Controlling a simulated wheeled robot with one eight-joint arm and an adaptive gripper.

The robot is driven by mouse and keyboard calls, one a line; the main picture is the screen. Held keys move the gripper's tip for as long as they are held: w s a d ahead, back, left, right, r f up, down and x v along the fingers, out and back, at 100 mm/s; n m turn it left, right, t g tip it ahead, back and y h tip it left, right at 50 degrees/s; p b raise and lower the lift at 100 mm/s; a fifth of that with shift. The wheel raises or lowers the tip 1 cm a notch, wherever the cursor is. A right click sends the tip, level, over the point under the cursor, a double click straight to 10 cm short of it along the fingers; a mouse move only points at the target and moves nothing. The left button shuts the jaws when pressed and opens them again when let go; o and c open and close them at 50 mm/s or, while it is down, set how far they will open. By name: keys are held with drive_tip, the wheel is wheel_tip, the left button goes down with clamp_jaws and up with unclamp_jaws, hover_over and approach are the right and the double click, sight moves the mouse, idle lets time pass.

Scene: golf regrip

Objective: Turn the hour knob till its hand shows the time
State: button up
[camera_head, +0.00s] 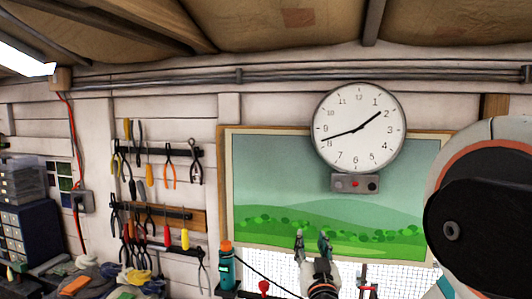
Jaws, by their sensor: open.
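A round white wall clock (361,153) hangs at the upper right of the middle. Its shorter hand points close to the 2, and its longer hand points left, between the 8 and the 9. A small grey control box (347,189) sits just below the clock. It bears a red knob or button (355,184) in the middle and a dark knob (372,186) at its right; any marking is too small to read. My gripper (312,244) is open and empty, below and left of the box, apart from it, with its fingers pointing up.
A framed green landscape picture (270,190) covers the wall behind the box. A teal bottle (227,268) with an orange cap stands left of my gripper. Pliers and screwdrivers (160,172) hang on the left wall. My own arm fills the right edge.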

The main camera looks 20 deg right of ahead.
sight(338, 186)
drive_tip(key=s+d+r+m+h+p, duration=0.2)
drive_tip(key=d+r+h+p, duration=0.2)
drive_tip(key=d+r+h, duration=0.25)
drive_tip(key=shift+g+y, duration=0.25)
drive_tip(key=shift+g, duration=0.05)
drive_tip(key=p+x, duration=0.1)
drive_tip(key=x, duration=0.3)
drive_tip(key=p+x, duration=0.2)
drive_tip(key=x, duration=0.3)
drive_tip(key=p+x, duration=0.1)
drive_tip(key=x, duration=0.3)
drive_tip(key=shift+w+d+f+p, duration=0.25)
drive_tip(key=shift+w+f+p, duration=0.05)
drive_tip(key=shift+w, duration=0.1)
clamp_jaws()
